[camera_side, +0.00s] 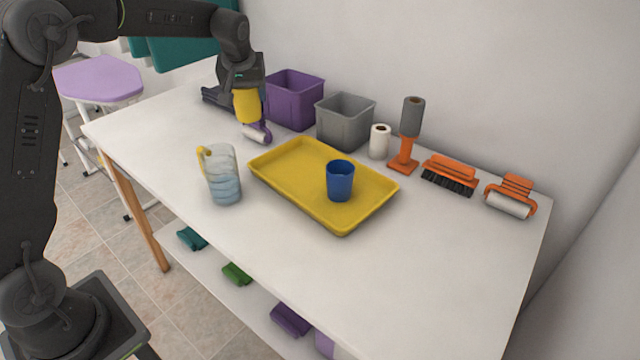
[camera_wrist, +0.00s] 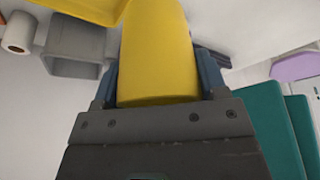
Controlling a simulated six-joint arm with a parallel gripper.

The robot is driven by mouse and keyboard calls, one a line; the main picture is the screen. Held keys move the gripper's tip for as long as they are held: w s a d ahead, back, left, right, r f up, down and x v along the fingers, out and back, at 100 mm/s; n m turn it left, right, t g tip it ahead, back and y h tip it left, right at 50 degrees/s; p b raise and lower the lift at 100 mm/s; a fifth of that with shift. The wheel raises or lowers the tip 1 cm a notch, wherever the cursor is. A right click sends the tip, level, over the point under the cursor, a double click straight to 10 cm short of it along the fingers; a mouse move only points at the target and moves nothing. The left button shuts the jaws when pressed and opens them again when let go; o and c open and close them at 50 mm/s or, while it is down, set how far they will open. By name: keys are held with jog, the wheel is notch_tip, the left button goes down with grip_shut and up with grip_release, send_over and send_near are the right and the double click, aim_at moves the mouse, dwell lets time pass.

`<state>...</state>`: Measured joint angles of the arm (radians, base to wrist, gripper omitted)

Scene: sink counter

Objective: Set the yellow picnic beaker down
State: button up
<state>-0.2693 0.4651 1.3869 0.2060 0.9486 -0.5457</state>
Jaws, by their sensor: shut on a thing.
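The yellow picnic beaker (camera_side: 247,106) is held by my gripper (camera_side: 238,90) above the back left of the counter, in front of the purple bin. In the wrist view the beaker (camera_wrist: 158,55) fills the middle, between the two fingers (camera_wrist: 160,82) of my gripper, which are shut on it. From the side the beaker looks roughly upright. The gap between its base and the counter is hard to judge.
A purple-handled roller (camera_side: 256,134) lies close below the beaker. Purple (camera_side: 294,100) and grey (camera_side: 345,120) bins stand behind. A yellow tray (camera_side: 285,165) holds a blue cup (camera_side: 340,180). A pitcher (camera_side: 222,175) stands left of the tray. The front right counter is clear.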

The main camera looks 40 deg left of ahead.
aim_at(253, 110)
jog(key=shift+w+a+f, duration=0.1)
jog(key=shift+w+a, duration=0.05)
jog(key=shift+w, duration=0.35)
jog(key=shift+w+f, duration=0.2)
jog(key=shift+f, duration=0.05)
notch_tip(253, 110, down, 4)
jog(key=shift+f, duration=0.25)
jog(key=shift+w+d+f, duration=1.05)
jog(key=shift+d+f, duration=0.55)
jog(key=shift+f, duration=0.25)
jog(key=shift+w+d+f, duration=1.1)
jog(key=shift+d+f, duration=0.5)
jog(key=shift+f, duration=0.25)
jog(key=shift+w+d+f, duration=1.05)
jog(key=shift+d+f, duration=0.55)
jog(key=shift+f, duration=0.25)
jog(key=shift+f, duration=0.1)
jog(key=o, duration=0.9)
jog(key=shift+o, duration=0.2)
